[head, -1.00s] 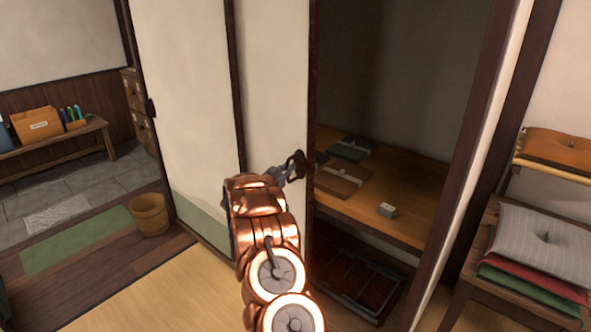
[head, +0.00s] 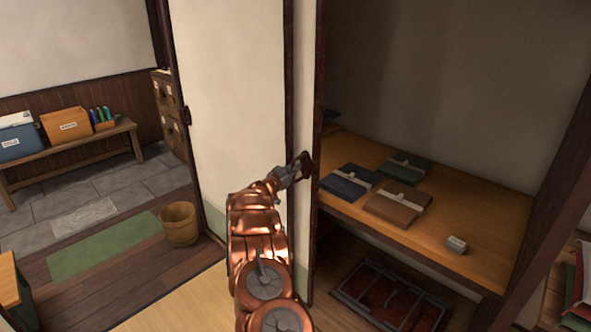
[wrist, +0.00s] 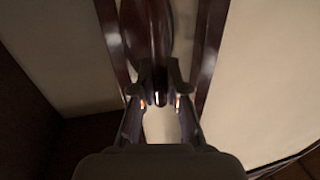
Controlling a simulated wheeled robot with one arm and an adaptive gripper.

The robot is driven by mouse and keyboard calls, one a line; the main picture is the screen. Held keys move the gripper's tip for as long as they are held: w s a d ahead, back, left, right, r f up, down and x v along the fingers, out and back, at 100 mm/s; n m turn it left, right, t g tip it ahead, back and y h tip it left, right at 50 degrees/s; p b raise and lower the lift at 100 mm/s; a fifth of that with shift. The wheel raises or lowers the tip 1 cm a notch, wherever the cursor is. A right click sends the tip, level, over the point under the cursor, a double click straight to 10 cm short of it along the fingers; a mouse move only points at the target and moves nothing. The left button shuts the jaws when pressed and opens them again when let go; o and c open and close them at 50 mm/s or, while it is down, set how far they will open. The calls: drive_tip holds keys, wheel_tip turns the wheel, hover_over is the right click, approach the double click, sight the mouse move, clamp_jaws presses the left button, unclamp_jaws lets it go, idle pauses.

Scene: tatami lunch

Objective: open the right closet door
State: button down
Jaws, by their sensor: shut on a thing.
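The right closet door (head: 303,90) is a cream sliding panel with a dark wooden edge, showing as a narrow strip beside the left door panel (head: 230,100). To its right the closet stands wide open. In the wrist view the dark reddish handle (wrist: 158,45) runs between the fingertips of my gripper (wrist: 160,97). My fingers partly hide the handle.
Inside the closet, a wooden shelf (head: 470,215) holds several wrapped folders and a small pale block (head: 456,245). A dark rack (head: 385,295) lies below it. A wooden bucket (head: 180,222) stands left of the doors, near a bench (head: 80,150).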

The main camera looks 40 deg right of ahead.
drive_tip(key=shift+w+f, duration=0.1)
drive_tip(key=shift+w, duration=0.1)
drive_tip(key=c, duration=1.2)
unclamp_jaws()
drive_tip(key=shift+s+a, duration=0.1)
drive_tip(key=shift+a, duration=0.1)
drive_tip(key=v, duration=1.1)
drive_tip(key=shift+a, duration=0.35)
